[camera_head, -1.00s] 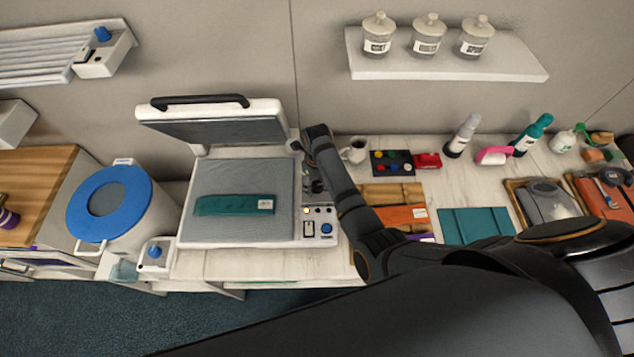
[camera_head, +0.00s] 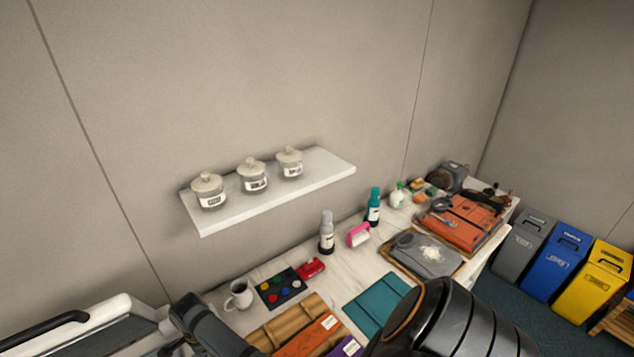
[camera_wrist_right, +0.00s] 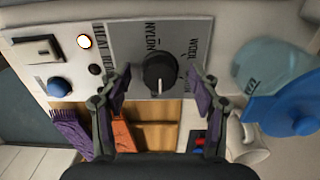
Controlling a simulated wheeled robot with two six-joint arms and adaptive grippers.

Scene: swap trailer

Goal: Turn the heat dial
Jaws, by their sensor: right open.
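The heat dial (camera_wrist_right: 160,70) is a round black knob on a grey panel, below the middle of the top edge in the right wrist view. Its white pointer line points down in that view. NYLON and WOOL labels are printed around it, and HEAT is partly readable to the left. My right gripper (camera_wrist_right: 161,92) is open, with one finger on each side of the dial. Gaps show between the fingers and the knob. The head view shows only part of my right arm; the dial and gripper are out of its frame. My left gripper is not in view.
The white press (camera_head: 100,322) is at the lower left of the head view. A blue knob (camera_wrist_right: 58,85) and a lit lamp (camera_wrist_right: 84,41) share the panel.

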